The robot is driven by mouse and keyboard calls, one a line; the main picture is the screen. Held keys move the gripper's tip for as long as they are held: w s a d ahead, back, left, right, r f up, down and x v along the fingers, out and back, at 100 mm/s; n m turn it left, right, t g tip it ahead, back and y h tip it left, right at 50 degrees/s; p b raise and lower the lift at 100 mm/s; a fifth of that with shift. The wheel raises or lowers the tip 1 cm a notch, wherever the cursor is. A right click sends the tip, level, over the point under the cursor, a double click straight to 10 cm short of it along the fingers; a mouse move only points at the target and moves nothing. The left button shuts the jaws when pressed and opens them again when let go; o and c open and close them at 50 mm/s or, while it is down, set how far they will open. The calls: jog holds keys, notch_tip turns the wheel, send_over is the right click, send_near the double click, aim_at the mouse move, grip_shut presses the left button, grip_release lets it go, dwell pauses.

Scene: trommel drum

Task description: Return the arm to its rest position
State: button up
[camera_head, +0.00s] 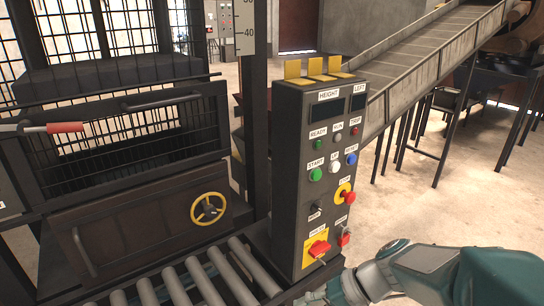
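My arm (425,268), teal and grey, shows at the bottom right, folded low. It runs leftward to a teal joint at the bottom edge, just below and right of the control box (288,180). I cannot see any gripper fingers; that end appears cut off by the bottom edge. No held object shows.
The grey control box has buttons, a red-and-yellow stop knob (348,196) and a red switch (318,249). Left are a roller conveyor (200,278), a caged machine with a yellow handwheel (208,208) and a red-grip lever (65,128).

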jog(key=s+d+r+t+h, duration=0.5)
jog(key=s+d+r+h, duration=0.3)
jog(key=h, duration=0.1)
jog(key=shift+n, duration=0.3)
